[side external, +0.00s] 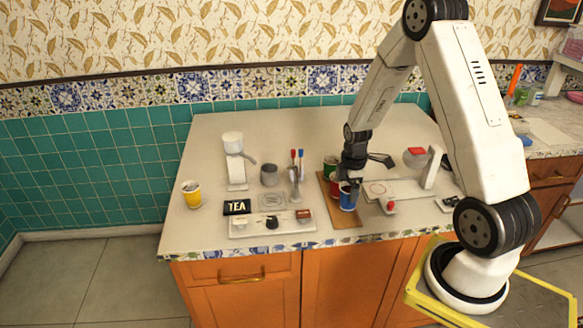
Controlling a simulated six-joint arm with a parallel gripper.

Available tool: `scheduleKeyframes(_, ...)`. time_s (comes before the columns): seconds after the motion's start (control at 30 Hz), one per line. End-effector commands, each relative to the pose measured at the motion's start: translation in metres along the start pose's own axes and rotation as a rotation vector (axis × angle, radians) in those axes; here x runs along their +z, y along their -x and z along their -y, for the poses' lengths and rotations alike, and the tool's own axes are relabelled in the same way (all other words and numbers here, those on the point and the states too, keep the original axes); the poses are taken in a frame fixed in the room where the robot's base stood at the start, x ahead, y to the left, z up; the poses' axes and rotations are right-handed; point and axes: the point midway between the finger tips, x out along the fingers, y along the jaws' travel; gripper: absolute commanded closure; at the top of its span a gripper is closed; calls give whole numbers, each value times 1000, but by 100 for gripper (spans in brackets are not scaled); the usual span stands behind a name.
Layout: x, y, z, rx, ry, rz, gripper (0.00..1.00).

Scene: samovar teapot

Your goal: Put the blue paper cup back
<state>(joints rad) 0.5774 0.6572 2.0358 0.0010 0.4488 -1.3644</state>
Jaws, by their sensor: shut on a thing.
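The blue paper cup (347,201) is upright at the front of a brown mat (346,221). My gripper (351,184) reaches down from above and is shut on the blue cup, covering part of its rim. I cannot tell whether the cup's base touches the mat or is slightly above it. A red cup (334,186) and a green cup (329,166) stand behind it in a row on the same mat, partly hidden by my gripper.
A yellow cup (192,195) stands at the counter's left. A white device (405,188) with a red knob is close on the right.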

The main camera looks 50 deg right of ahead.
Motion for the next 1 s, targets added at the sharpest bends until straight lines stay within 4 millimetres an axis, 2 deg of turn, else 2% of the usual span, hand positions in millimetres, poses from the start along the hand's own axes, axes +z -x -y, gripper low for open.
scheduleKeyframes(0.17, -2, -7, -5, 1, 0, 0, 43)
scheduleKeyframes(0.5, -2, -35, -5, 0, 0, 0, 43)
scheduleKeyframes(0.97, -2, -39, -5, 1, 0, 0, 43)
scheduleKeyframes(1.0, -2, -40, -5, 0, 0, 0, 17)
